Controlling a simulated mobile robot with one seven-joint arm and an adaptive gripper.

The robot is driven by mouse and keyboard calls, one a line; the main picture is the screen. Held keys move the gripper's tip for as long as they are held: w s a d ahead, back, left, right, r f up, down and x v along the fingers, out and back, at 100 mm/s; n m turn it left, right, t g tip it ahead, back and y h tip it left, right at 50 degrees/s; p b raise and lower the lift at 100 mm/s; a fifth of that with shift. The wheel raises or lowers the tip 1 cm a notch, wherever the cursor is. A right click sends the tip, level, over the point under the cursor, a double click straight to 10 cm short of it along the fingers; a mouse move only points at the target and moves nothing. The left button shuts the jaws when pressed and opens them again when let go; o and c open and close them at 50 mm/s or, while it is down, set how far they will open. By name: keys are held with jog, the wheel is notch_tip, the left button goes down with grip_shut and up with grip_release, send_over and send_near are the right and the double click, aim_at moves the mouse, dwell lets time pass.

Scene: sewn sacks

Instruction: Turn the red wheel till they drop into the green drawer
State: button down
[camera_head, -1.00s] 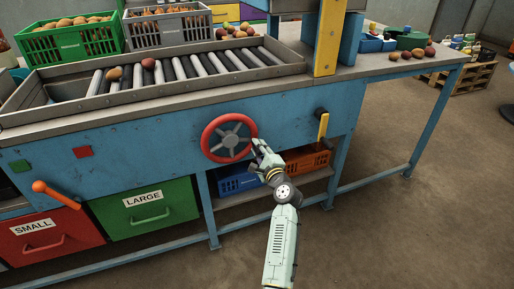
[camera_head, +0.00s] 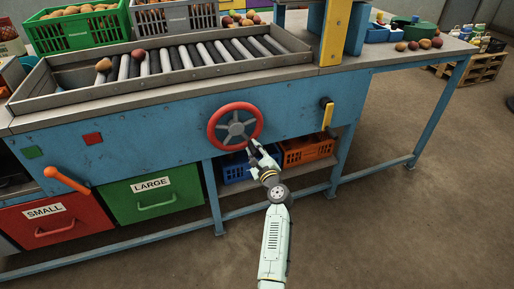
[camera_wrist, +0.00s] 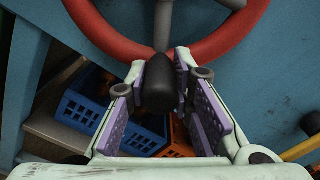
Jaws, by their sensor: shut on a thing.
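The red wheel (camera_head: 236,128) with grey spokes is on the blue front panel of the bench. My gripper (camera_head: 253,149) is at the wheel's lower right rim. In the wrist view my gripper (camera_wrist: 160,100) is shut on the wheel's black knob (camera_wrist: 159,85), with purple pads on both sides of it. The red rim (camera_wrist: 100,35) curves just beyond. The green drawer (camera_head: 122,207), marked LARGE, is lower left and looks shut. Two potatoes, one tan (camera_head: 103,65) and one reddish (camera_head: 138,55), lie on the left part of the roller bed (camera_head: 185,58).
A red drawer (camera_head: 62,233) marked SMALL and an orange lever (camera_head: 67,180) are at left. A yellow handle (camera_head: 328,115) is right of the wheel. Blue (camera_head: 236,170) and orange (camera_head: 307,151) crates sit on the shelf below.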

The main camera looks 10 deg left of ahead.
jog(key=shift+s+a+f, duration=0.15)
jog(key=shift+a, duration=0.2)
jog(key=c, duration=1.4)
grip_release()
jog(key=shift+d, duration=0.1)
jog(key=shift+s+d, duration=0.15)
jog(key=shift+d, duration=0.05)
jog(key=v, duration=1.1)
jog(key=shift+s, duration=0.15)
jog(key=shift+d, duration=0.15)
